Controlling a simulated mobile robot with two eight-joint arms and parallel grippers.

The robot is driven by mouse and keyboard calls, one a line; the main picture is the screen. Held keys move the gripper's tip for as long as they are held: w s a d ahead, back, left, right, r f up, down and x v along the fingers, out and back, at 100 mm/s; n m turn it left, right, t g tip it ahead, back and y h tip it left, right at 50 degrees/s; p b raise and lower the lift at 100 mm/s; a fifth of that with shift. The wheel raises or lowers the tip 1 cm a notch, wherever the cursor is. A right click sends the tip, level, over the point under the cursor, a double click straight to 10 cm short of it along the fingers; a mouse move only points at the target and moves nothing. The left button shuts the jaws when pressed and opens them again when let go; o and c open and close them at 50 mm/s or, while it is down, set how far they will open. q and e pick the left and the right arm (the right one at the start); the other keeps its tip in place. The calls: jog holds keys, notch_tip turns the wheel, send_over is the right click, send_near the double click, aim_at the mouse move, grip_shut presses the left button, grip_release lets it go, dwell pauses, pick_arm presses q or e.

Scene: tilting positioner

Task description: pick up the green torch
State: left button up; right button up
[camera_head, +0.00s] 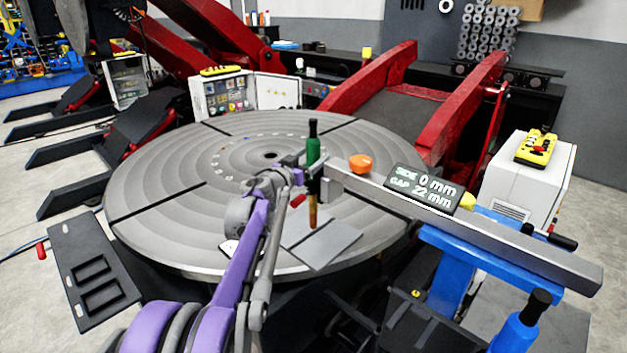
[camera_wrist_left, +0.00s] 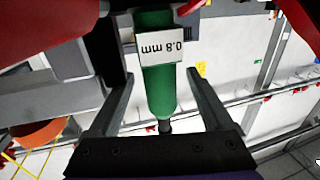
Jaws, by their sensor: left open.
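The green torch (camera_head: 313,143) stands upright over the round table in the head view, with a dark top and a copper-orange lower end. It sits at the end of a grey beam. In the left wrist view its green body (camera_wrist_left: 165,90) bears a white "0.8 mm" label. My left gripper (camera_head: 303,172) is at the torch's middle. In the left wrist view the left gripper's fingers (camera_wrist_left: 160,98) are open, one on each side of the green body, with gaps showing lower down. My right gripper is not in view.
The grooved round table (camera_head: 180,225) fills the middle, with grey plates (camera_head: 325,245) under the torch. The grey beam (camera_head: 500,245) runs right on a blue stand (camera_head: 450,275). An orange knob (camera_head: 360,164) and a gap display (camera_head: 424,189) sit by the beam. Red arms (camera_head: 455,120) stand behind.

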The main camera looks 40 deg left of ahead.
pick_arm(q)
jog(key=shift+s, duration=0.15)
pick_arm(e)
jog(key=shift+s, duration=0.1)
pick_arm(q)
jog(key=shift+c, duration=1.2)
grip_shut()
jog(key=shift+r, duration=0.15)
notch_tip(320, 180, up, 28)
jog(key=p, duration=0.3)
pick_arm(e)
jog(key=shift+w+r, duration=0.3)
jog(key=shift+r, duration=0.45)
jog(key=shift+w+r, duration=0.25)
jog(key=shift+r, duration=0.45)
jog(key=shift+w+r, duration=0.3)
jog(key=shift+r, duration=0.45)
pick_arm(q)
jog(key=shift+f, duration=0.2)
